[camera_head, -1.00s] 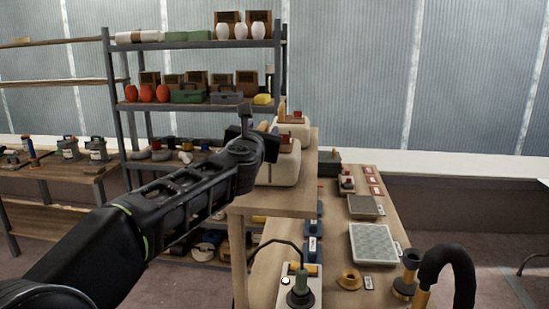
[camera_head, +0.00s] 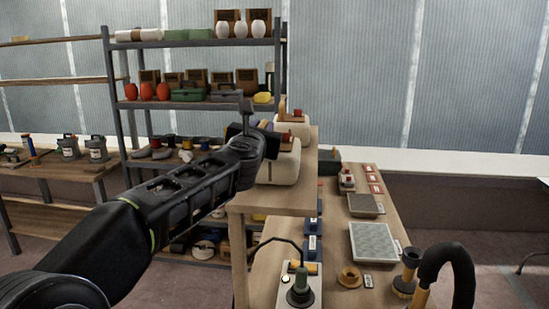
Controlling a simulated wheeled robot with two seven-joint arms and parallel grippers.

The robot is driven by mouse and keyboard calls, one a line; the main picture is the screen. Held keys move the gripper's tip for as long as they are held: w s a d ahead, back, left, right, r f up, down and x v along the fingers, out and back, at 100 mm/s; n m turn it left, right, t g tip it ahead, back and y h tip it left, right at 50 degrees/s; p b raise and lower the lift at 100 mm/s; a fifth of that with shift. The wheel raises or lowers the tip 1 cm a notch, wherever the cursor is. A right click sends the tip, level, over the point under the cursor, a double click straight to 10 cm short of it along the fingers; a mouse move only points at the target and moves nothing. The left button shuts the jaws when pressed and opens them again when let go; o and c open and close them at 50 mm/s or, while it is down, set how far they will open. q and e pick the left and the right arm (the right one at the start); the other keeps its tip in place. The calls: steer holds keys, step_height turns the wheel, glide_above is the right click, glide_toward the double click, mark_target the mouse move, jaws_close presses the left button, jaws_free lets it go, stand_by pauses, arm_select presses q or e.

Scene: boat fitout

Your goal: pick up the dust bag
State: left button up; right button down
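Two cream, rounded, bag-like things stand on the raised wooden table. The nearer one (camera_head: 281,170) has a brown and red top, and the farther one (camera_head: 296,128) stands just behind it. I cannot tell for sure which is the dust bag. My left gripper (camera_head: 252,122) is at the left side of the nearer one, overlapping its edge in the picture. I cannot tell whether they touch, or whether the fingers are open or shut. My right gripper is not in view.
The raised wooden table (camera_head: 275,202) stands beside a lower workbench (camera_head: 336,222) holding grey panels (camera_head: 372,242) and a device with a green knob (camera_head: 299,290). A loaded shelf rack (camera_head: 112,82) stands behind my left arm.

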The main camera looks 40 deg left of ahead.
arm_select(q)
jaws_close()
stand_by(0.9)
